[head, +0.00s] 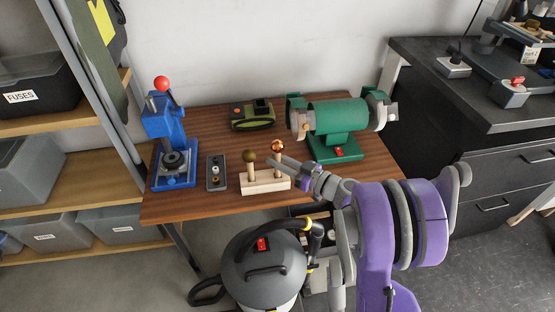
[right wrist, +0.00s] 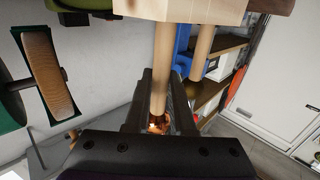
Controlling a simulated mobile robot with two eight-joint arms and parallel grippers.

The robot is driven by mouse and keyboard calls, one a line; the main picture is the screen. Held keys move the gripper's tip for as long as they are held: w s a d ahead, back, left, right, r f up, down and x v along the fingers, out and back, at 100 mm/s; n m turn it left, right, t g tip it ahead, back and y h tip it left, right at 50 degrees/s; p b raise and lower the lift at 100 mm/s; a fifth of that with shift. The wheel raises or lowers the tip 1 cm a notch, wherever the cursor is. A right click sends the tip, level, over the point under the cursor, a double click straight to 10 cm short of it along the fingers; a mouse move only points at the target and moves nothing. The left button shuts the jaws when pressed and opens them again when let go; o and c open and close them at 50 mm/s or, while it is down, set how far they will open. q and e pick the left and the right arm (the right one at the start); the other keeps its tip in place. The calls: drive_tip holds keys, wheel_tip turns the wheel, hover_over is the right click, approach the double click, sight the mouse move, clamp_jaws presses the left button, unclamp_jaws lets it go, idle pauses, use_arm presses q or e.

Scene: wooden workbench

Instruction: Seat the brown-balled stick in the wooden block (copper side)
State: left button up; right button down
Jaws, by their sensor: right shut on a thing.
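The wooden block (head: 262,188) is pale and lies near the bench's front edge. A stick with a dull olive-brown ball (head: 249,156) stands upright in its left part. A stick with a shiny copper ball (head: 277,146) is upright over its right part, its ball a little higher. My right gripper (head: 274,161) is shut on this copper-balled stick. In the right wrist view my gripper (right wrist: 160,115) has its fingers either side of the stick (right wrist: 163,65), near the ball. The stick's far end meets the block (right wrist: 185,10); how deep it sits cannot be told. My left gripper is out of view.
A dark plate with round fittings (head: 216,173) lies left of the block, beside a blue press (head: 168,135). A green grinder (head: 335,130) stands behind to the right, and a green-black device (head: 252,115) lies at the back. A grey vacuum (head: 262,270) stands before the bench.

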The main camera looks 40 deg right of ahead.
drive_tip(key=shift+f+b, duration=0.7)
drive_tip(key=shift+f, duration=0.35)
drive_tip(key=c, duration=0.7)
unclamp_jaws()
drive_tip(key=p+v, duration=0.1)
drive_tip(key=v, duration=0.9)
drive_tip(key=shift+s+d+r, duration=0.1)
drive_tip(key=shift+s, duration=0.3)
